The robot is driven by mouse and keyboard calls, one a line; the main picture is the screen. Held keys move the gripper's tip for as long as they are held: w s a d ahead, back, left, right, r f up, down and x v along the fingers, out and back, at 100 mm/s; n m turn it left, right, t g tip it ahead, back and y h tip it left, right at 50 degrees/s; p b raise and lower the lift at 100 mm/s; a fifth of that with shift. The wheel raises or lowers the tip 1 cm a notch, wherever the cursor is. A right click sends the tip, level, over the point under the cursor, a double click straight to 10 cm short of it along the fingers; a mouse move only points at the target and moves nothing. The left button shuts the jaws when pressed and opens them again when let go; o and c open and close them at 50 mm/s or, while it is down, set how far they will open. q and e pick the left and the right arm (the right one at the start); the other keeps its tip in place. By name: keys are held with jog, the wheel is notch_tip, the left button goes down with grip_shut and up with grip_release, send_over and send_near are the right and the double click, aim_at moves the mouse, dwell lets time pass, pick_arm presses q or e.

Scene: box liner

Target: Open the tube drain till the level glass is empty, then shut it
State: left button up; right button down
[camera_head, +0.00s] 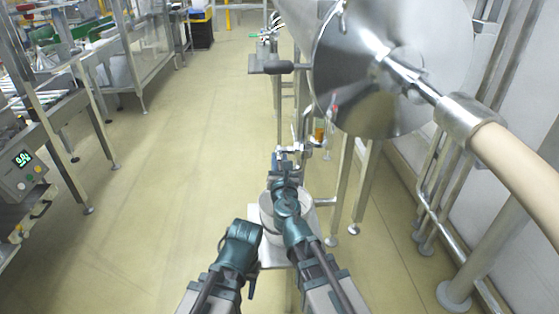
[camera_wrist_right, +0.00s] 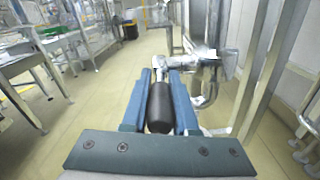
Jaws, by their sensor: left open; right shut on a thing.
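My right gripper (camera_head: 284,160) reaches forward to the small metal drain valve (camera_head: 297,150) below the big steel drum. In the right wrist view its two blue fingers (camera_wrist_right: 160,90) are shut on a black cylindrical handle (camera_wrist_right: 160,108). The metal valve pipework (camera_wrist_right: 208,68) shows just beyond the handle. A thin upright part with a reddish tint (camera_head: 334,108) stands in front of the drum; I cannot tell a liquid level in it. My left gripper (camera_head: 244,232) is open and empty, lower left of the right one; its fingertips are hard to make out.
A shiny steel drum (camera_head: 345,75) with a thick beige hose fills the upper right. A pale round container (camera_head: 267,212) stands on a small platform below the valve, partly hidden by my right arm. Steel frames line the right. The floor (camera_head: 190,130) at left is clear.

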aim_at(279, 157)
jog(key=shift+r+g+p, duration=0.3)
jog(key=shift+r+p, duration=0.05)
jog(key=shift+p, duration=0.45)
jog(key=g+p, duration=0.1)
jog(key=p, duration=0.3)
jog(key=r+g+p, duration=0.1)
jog(key=g+p, duration=0.1)
jog(key=p, duration=0.2)
jog(key=r+g+p, duration=0.1)
jog(key=g+p, duration=0.1)
jog(key=p, duration=0.2)
jog(key=shift+w+r, duration=0.2)
jog(key=shift+w, duration=0.2)
jog(key=shift+w+g+p, duration=0.1)
jog(key=shift+g+p, duration=0.6)
jog(key=shift+p, duration=0.25)
jog(key=shift+f, duration=0.1)
jog(key=c, duration=0.7)
grip_release()
